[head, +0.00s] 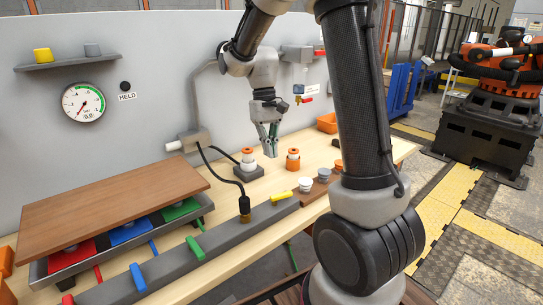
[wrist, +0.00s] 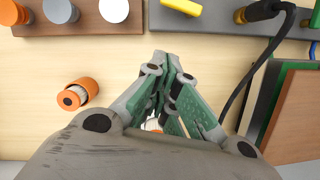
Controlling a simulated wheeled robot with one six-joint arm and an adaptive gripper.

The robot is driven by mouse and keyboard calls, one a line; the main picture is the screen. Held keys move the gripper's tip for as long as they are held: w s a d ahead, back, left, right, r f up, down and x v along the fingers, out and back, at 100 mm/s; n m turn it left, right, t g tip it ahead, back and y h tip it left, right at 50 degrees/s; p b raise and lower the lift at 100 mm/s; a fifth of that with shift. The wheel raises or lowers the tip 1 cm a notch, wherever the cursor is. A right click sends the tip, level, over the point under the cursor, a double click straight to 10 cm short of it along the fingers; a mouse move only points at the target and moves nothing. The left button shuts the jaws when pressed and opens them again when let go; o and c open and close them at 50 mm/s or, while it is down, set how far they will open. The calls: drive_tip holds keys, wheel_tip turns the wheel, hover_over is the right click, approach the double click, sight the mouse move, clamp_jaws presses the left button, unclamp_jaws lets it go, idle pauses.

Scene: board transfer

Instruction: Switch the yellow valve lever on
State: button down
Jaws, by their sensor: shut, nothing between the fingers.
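The yellow valve lever (head: 281,196) sits on the right end of a long grey rail (head: 230,228) and lies roughly along it. It also shows at the top edge of the wrist view (wrist: 183,7), partly cut off. My gripper (head: 270,153) hangs fingers down above the table, behind and above the yellow lever, apart from it. In the wrist view its green-sided fingers (wrist: 172,58) are closed together with nothing between them.
A black cable (head: 227,181) plugs into the rail left of the yellow lever. Green (head: 195,248) and blue (head: 138,277) levers stand further left. An orange-and-white cylinder (head: 293,159) and white cup-like piece (head: 305,185) are to the right. A brown board (head: 110,208) lies left.

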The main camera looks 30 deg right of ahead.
sight(281, 196)
drive_tip(key=x, duration=0.7)
drive_tip(key=shift+s+f, duration=0.1)
drive_tip(key=shift+f, duration=0.15)
drive_tip(key=shift+s+a+f, duration=0.1)
drive_tip(key=shift+s+f, duration=0.05)
drive_tip(key=shift+s, duration=1.85)
drive_tip(key=shift+m, duration=0.3)
